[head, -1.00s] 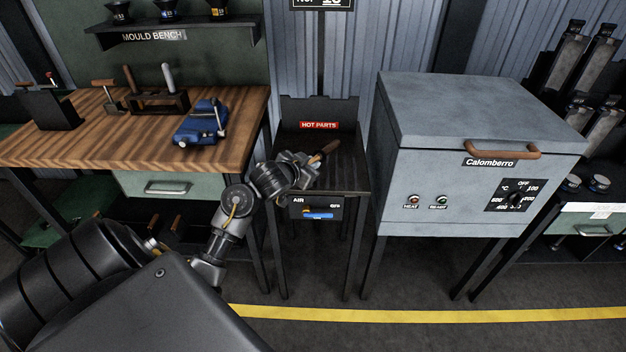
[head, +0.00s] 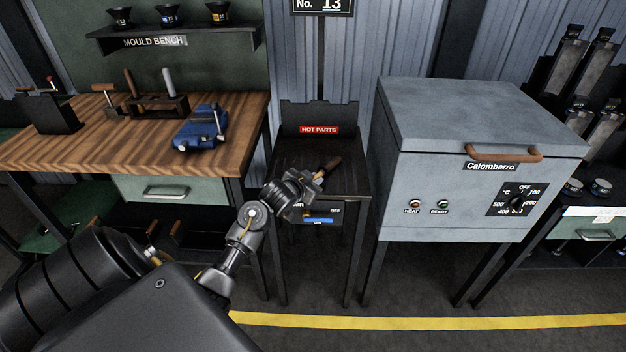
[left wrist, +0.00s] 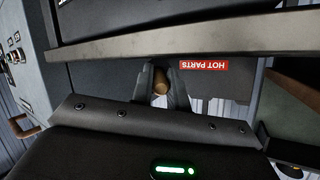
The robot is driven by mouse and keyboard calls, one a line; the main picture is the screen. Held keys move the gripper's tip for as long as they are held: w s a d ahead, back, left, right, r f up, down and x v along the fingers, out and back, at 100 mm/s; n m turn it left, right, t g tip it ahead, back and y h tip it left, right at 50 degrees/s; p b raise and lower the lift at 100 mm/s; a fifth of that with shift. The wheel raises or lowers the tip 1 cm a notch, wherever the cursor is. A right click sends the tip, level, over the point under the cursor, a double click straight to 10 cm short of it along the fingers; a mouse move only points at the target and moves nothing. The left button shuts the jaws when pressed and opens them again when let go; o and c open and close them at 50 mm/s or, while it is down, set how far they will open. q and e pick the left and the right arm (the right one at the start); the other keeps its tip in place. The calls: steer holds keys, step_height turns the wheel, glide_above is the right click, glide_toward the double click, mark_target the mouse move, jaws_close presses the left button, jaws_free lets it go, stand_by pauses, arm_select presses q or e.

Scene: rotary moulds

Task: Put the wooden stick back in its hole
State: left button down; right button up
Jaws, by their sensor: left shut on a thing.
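My left gripper (head: 313,180) is shut on a brown wooden stick (head: 331,163) over the black hot parts stand (head: 312,151). The stick's tip points up and right in the head view. In the left wrist view the stick (left wrist: 161,80) shows its rounded brown end between the two dark fingers (left wrist: 161,97); the rest of it is hidden. On the workbench (head: 60,155) a dark rack (head: 157,106) holds another brown stick (head: 129,83) and a grey stick (head: 168,79). I cannot make out an empty hole. My right gripper is not in view.
A blue vice (head: 201,128) sits at the bench's right front. A grey Calomberro oven (head: 450,195) with a wooden handle stands right of the stand. A shelf (head: 175,38) with several small cups hangs above the bench. The bench front left of the vice looks clear.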

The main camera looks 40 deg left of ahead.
arm_select(q)
steer(key=shift+f, duration=0.15)
steer(key=c, duration=1.4)
jaws_free()
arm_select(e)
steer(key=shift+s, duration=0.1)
arm_select(q)
steer(key=shift+o, duration=0.2)
steer(key=shift+r, duration=0.2)
steer(key=p+v, duration=0.1)
steer(key=v, duration=1.1)
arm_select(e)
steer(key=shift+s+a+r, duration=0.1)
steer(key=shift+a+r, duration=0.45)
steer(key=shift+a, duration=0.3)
arm_select(q)
steer(key=shift+f, duration=0.2)
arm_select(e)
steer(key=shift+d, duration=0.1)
